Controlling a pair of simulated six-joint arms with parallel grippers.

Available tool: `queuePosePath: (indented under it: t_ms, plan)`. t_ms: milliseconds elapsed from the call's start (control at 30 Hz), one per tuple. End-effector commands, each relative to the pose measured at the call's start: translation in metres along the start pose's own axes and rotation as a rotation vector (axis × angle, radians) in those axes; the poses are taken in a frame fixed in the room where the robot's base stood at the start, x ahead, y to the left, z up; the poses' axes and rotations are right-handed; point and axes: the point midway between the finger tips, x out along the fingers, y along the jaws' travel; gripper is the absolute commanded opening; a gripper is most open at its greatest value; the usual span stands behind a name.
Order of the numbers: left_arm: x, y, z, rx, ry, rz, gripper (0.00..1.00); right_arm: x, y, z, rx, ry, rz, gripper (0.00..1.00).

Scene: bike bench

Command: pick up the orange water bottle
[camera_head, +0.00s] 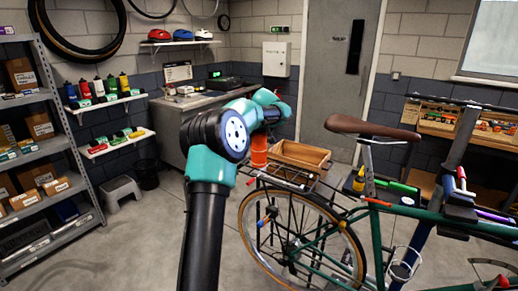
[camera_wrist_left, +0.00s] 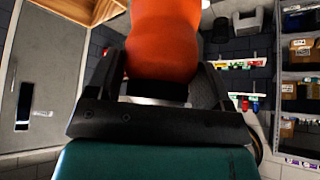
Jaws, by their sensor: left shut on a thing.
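The orange water bottle (camera_head: 259,152) shows in the head view just beyond my left arm, beside the wooden crate at the rear of the bike. In the left wrist view the bottle (camera_wrist_left: 162,38) fills the upper middle, between the two dark fingers of my left gripper (camera_wrist_left: 160,88). The left gripper is shut on the bottle. In the head view my own arm hides most of that gripper. The top of the picture cuts off part of the bottle in the wrist view. My right gripper is not in view.
An open wooden crate (camera_head: 300,156) sits over the bike's rear wheel. The green bike (camera_head: 376,235) with its brown saddle (camera_head: 372,127) takes up the right side. A grey shelf unit (camera_head: 62,143) stands at the left. Open floor lies between shelf and bike.

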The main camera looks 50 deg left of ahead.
Motion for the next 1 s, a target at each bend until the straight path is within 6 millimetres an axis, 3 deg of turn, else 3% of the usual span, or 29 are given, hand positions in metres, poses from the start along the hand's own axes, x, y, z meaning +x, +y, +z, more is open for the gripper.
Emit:
queuePosePath:
  t_ms: [200, 533, 1000]
  plan:
    - [-0.001, 0.0, -0.001, 0.0, 0.002, 0.001, 0.17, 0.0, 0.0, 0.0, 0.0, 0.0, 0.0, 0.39]
    - [-0.004, 0.0, -0.003, -0.001, 0.003, 0.001, 0.17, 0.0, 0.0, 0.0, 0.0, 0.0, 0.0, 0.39]
    - [-0.032, 0.0, -0.02, -0.002, 0.002, -0.001, 0.17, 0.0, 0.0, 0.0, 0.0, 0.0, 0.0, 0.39]
